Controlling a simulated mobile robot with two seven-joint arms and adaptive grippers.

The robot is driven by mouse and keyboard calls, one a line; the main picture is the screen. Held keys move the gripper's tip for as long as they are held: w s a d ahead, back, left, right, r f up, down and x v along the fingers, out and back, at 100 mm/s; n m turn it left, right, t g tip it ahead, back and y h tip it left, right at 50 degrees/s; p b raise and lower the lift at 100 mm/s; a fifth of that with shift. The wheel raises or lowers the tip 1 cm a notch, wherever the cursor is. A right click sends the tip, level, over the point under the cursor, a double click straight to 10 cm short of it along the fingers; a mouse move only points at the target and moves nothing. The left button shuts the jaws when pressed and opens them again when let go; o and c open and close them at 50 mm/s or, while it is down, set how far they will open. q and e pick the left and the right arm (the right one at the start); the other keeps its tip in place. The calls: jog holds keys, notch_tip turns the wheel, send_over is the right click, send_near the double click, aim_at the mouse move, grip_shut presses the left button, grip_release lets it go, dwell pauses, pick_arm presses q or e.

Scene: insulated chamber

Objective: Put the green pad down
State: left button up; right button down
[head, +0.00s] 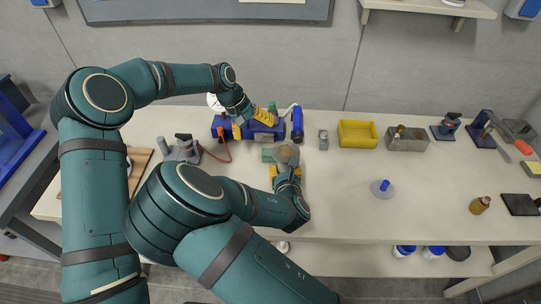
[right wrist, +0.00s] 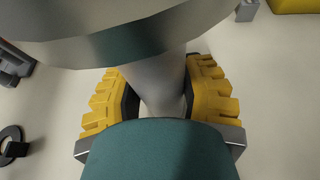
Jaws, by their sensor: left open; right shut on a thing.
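A small green block (head: 267,155), which looks like the green pad, shows beside a round grey piece (head: 286,154) at the middle of the bench. I cannot tell whether the two touch. My right gripper (head: 285,171) is just below them, shut on the pale grey stem (right wrist: 162,85) of a thing with a wide, rounded grey head (right wrist: 120,30). My left gripper (head: 262,119) is open, over a blue device (head: 222,124) at the back of the bench.
A grey canister (head: 323,140), yellow bin (head: 357,134) and grey bin (head: 407,140) stand to the right. A clear disc with a blue knob (head: 383,189) and a brown bottle (head: 479,205) are further right. The bench (head: 340,205) is bare at front centre.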

pick_arm(q)
jog(key=n, duration=1.7)
send_over(270, 152)
jog(key=a, duration=0.1)
jog(key=shift+y, duration=0.3)
jog(key=f, duration=0.4)
jog(key=s+f, duration=0.1)
jog(key=shift+a+f, duration=0.15)
jog(key=shift+f, duration=0.25)
jog(key=shift+w+a+x, duration=0.1)
jog(key=shift+w+x, duration=0.05)
jog(key=shift+x, duration=0.75)
jog(key=shift+w+a+x, duration=0.15)
jog(key=shift+x, duration=0.75)
jog(key=shift+w+a+x, duration=0.1)
jog(key=shift+w+x, duration=0.05)
jog(key=shift+x, duration=0.7)
jog(key=shift+f, duration=0.15)
jog(key=c, duration=1.1)
jog(key=shift+c, duration=0.2)
